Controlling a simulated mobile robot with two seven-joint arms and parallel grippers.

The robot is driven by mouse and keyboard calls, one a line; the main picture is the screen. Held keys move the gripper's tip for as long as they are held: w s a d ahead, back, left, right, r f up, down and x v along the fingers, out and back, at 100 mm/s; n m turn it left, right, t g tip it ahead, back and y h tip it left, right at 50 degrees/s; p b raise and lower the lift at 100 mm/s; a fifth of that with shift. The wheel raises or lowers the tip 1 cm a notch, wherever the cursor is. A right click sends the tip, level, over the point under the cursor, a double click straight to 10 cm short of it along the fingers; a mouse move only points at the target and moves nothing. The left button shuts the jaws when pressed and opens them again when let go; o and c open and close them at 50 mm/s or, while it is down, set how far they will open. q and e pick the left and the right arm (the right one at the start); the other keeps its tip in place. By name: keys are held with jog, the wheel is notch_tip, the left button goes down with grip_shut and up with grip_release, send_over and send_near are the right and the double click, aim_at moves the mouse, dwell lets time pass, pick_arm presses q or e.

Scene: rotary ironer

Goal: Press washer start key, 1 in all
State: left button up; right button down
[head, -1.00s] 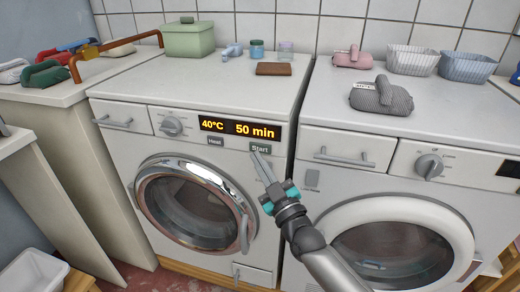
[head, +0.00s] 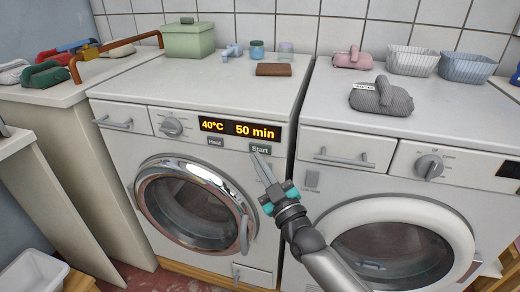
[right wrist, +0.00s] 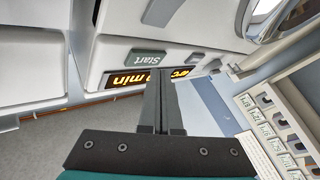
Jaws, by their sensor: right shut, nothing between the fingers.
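The washer (head: 120,138) stands left of centre with its round door shut. Its display (head: 240,129) glows with 40°C and 50 min. The Start key (head: 260,149) is a small dark grey key under the right end of the display, and it also shows in the right wrist view (right wrist: 147,57). My right gripper (head: 257,157) is shut and empty, its fingertips just below the Start key. In the right wrist view the fingertips (right wrist: 160,72) appear close beside the key; I cannot tell if they touch it. My left gripper is not in view.
A Heat key (head: 215,142) sits left of the Start key. A second machine (head: 350,190) with a white round door stands to the right. A brown block (head: 273,69), a green box (head: 188,40) and small jars stand on the washer top.

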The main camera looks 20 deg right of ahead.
jog(key=shift+w+d, duration=0.1)
dwell(0.7)
jog(key=shift+w+d, duration=0.15)
jog(key=shift+w, duration=0.1)
jog(key=shift+w+d, duration=0.25)
jog(key=shift+w, duration=0.1)
dwell(0.8)
jog(key=shift+s, duration=0.1)
jog(key=shift+s+a+p, duration=0.45)
jog(key=shift+s+p, duration=0.05)
jog(key=shift+s, duration=0.1)
jog(key=shift+s+a, duration=0.1)
